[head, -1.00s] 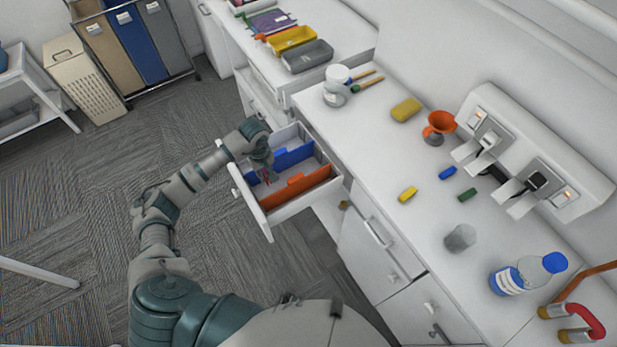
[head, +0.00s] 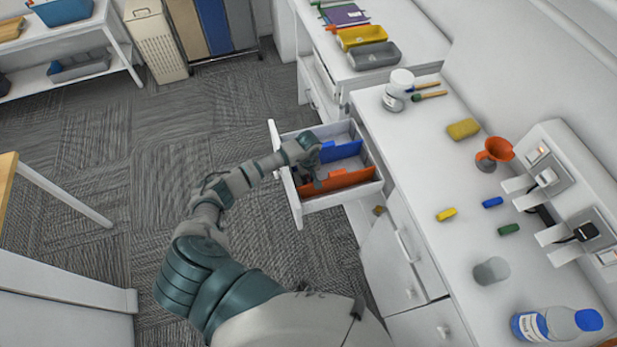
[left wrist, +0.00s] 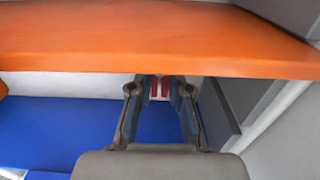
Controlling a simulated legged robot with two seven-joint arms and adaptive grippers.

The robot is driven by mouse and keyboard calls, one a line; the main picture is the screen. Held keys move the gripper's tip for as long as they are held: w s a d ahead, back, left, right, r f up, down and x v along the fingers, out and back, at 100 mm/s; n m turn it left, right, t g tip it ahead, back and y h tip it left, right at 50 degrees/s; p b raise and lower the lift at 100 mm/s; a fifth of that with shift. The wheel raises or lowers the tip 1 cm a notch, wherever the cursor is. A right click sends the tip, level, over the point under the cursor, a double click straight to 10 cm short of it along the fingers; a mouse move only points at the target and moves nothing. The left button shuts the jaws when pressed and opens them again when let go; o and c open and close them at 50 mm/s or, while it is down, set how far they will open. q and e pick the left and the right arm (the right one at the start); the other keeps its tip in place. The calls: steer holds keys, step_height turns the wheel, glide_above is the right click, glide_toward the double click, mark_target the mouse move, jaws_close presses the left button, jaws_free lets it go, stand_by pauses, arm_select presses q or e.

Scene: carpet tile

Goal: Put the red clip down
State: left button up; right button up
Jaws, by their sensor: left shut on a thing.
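The red clip (left wrist: 160,88) shows as two small red pieces between the fingertips of my left gripper (left wrist: 159,90) in the left wrist view. The gripper is shut on it. In the head view, my left gripper (head: 317,184) reaches down into the open drawer (head: 288,196), close to the left end of the orange divider (head: 348,181). The blue divider (head: 342,151) stands behind it. In the left wrist view, the orange divider (left wrist: 160,42) crosses the top and a blue surface (left wrist: 55,130) lies below. I cannot tell whether the clip touches the drawer floor. My right gripper is not in view.
The counter right of the drawer holds a yellow block (head: 446,214), blue block (head: 492,202), green block (head: 508,229), grey cup (head: 491,270) and bottle (head: 556,323). The carpet left of the drawer is open floor.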

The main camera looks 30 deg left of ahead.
arm_select(q)
steer(key=shift+a+f, duration=0.15)
steer(key=shift+a, duration=0.05)
steer(key=o, duration=0.5)
steer(key=shift+a, duration=0.15)
steer(key=shift+o, duration=1.4)
steer(key=shift+a, duration=0.2)
steer(key=shift+d, duration=0.2)
steer(key=shift+r, duration=0.35)
step_height(320, 180, up, 12)
steer(key=shift+f, duration=0.25)
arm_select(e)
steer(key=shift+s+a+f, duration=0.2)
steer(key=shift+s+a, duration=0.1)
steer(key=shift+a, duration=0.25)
